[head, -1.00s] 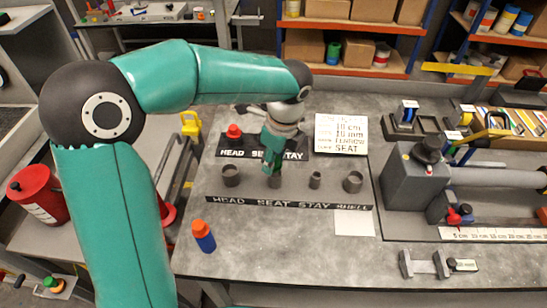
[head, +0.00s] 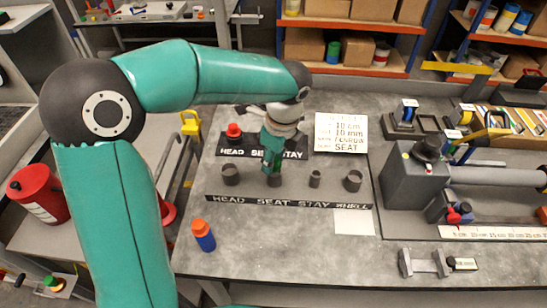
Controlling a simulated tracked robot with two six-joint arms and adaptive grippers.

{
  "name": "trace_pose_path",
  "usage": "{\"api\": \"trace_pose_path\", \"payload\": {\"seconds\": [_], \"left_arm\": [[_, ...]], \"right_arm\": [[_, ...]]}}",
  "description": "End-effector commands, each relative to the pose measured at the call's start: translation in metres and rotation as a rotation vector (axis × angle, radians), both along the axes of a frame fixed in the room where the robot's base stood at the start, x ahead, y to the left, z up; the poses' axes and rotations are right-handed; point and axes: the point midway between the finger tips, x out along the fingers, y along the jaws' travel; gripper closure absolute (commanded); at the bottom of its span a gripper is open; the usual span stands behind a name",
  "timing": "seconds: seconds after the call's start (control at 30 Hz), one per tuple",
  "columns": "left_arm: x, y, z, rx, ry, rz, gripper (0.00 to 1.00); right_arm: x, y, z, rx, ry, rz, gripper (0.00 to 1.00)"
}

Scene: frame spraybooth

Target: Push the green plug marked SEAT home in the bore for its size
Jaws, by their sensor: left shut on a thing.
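My left gripper (head: 271,152) points down over the row of bores near the middle of the bench. It is shut on the green plug (head: 272,168), which is small and hard to tell from the teal gripper parts. The plug is right at the mouth of the second dark bore (head: 274,182) from the left, above the SEAT word on the front label strip (head: 215,200). I cannot tell how deep it sits. The other bores, a wide one (head: 230,175), a narrow one (head: 315,179) and another wide one (head: 352,181), look empty. My right gripper is not in view.
A red plug (head: 234,131) stands in the rear rack (head: 222,152) behind the bores. A white sign (head: 341,132) lies behind right. An orange-capped blue bottle (head: 203,236) stands front left. A grey machine (head: 412,180) stands right. The front middle bench is clear.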

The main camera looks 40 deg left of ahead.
Motion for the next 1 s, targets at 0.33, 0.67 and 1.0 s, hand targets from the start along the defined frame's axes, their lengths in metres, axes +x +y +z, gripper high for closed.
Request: {"api": "trace_pose_path", "payload": {"seconds": [0.33,0.67,1.0], "left_arm": [[0.0,0.0,-0.009,0.0,0.001,0.0,0.92],[0.0,0.0,-0.016,0.0,0.001,-0.001,0.92],[0.0,0.0,-0.018,0.0,0.001,-0.001,0.35]], "right_arm": [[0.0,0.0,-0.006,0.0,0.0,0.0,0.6],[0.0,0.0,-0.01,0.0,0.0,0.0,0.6],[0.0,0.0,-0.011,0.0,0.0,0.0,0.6]]}}
